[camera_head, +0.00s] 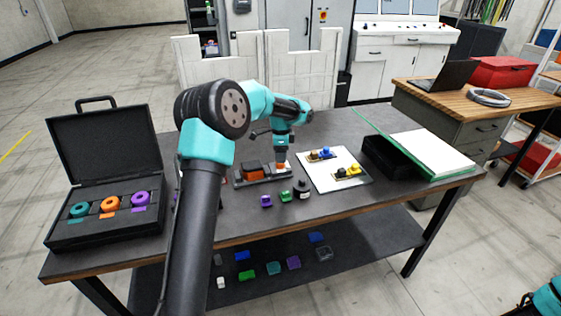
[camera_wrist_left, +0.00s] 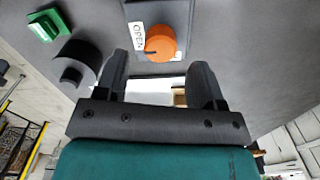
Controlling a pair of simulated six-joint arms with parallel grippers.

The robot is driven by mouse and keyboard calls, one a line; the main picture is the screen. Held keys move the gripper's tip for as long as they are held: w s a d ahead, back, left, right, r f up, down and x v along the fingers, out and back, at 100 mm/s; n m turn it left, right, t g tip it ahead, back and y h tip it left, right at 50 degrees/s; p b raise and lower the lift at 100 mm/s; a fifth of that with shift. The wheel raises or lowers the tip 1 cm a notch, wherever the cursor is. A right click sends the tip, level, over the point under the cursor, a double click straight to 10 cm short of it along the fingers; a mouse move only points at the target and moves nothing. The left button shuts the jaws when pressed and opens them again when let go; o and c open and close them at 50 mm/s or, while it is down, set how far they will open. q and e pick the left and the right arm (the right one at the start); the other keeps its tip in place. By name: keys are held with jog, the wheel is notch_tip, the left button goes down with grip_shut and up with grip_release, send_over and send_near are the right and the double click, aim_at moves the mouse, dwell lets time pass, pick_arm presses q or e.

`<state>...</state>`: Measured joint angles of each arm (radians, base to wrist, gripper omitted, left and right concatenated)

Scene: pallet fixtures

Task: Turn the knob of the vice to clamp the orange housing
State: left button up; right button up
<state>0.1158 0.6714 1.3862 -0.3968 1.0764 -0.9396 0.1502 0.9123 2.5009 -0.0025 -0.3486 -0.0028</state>
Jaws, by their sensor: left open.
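The vice (camera_head: 262,178) is a grey fixture on the middle of the dark table. The orange housing (camera_head: 253,168), with dark parts, sits at its left end. The orange knob (camera_wrist_left: 159,43) shows in the left wrist view on the vice's grey body, beside a white label reading OPEN. My left gripper (camera_head: 281,160) points down over the vice's right end, at the knob. In the left wrist view its two fingers (camera_wrist_left: 158,80) are apart, with the knob just beyond their tips and in line with the gap. Contact cannot be told. My right gripper is out of view.
Purple, green and black parts (camera_head: 283,196) stand in front of the vice. An open black case (camera_head: 105,210) with coloured rings is at the left. A white board (camera_head: 320,180) with small parts and a black tray (camera_head: 385,160) lie to the right.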

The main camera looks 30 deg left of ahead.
pick_arm(q)
jog(key=shift+f, duration=1.85)
jog(key=shift+c, duration=0.4)
jog(key=c, duration=0.9)
jog(key=shift+o, duration=0.2)
